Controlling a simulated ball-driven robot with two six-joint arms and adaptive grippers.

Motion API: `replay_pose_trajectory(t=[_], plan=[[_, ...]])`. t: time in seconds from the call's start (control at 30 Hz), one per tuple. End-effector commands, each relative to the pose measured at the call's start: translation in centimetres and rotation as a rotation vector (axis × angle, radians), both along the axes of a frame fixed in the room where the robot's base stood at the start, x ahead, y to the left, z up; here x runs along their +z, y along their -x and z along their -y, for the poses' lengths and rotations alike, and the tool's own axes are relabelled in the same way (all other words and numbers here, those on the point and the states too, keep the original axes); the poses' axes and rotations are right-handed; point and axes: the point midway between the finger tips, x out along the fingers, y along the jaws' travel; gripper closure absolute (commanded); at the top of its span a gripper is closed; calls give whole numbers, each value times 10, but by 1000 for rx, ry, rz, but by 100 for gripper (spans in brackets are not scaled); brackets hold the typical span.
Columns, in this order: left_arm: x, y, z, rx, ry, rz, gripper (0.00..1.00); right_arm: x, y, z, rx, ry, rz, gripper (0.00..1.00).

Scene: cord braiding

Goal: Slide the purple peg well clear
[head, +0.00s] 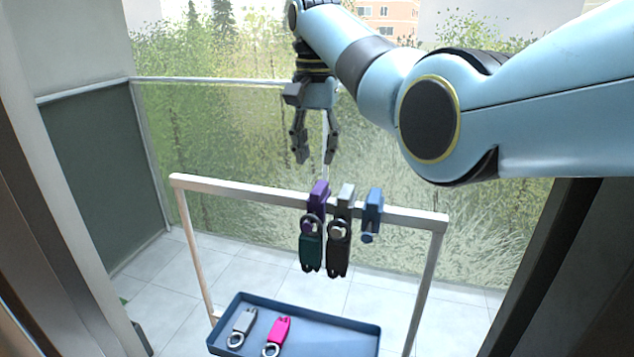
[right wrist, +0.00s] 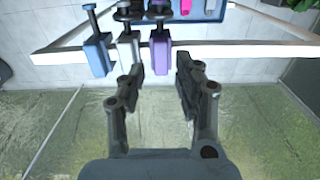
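The purple peg (head: 318,196) sits on the pale rail (head: 240,190), leftmost of three pegs in the head view. A dark green tag (head: 312,252) hangs by a ring from it. It also shows in the right wrist view (right wrist: 160,58), where it lines up between my fingertips. My right gripper (head: 315,158) points down above the rail, open and empty, with a gap between it and the purple peg. Its two spread fingers show in the right wrist view (right wrist: 160,78). My left gripper is not in view.
A grey peg (head: 346,195) holding a dark brown tag (head: 337,260) stands close beside the purple one. An empty blue peg (head: 372,206) is further right. A blue tray (head: 340,332) below holds a grey tag (head: 243,324) and a pink tag (head: 278,332). The rail's left part is clear.

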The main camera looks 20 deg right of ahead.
Motion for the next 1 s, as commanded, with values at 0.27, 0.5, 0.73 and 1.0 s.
replay_pose_trajectory(t=[0.27,0.5,0.73,1.0], plan=[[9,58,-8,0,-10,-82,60,-56,0,1,0,2,-5,67],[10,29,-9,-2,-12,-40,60,-83,-1,1,-1,1,-2,67],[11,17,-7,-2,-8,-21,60,-87,-1,1,-1,1,1,67],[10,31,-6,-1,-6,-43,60,-86,-1,1,-1,1,1,91]])
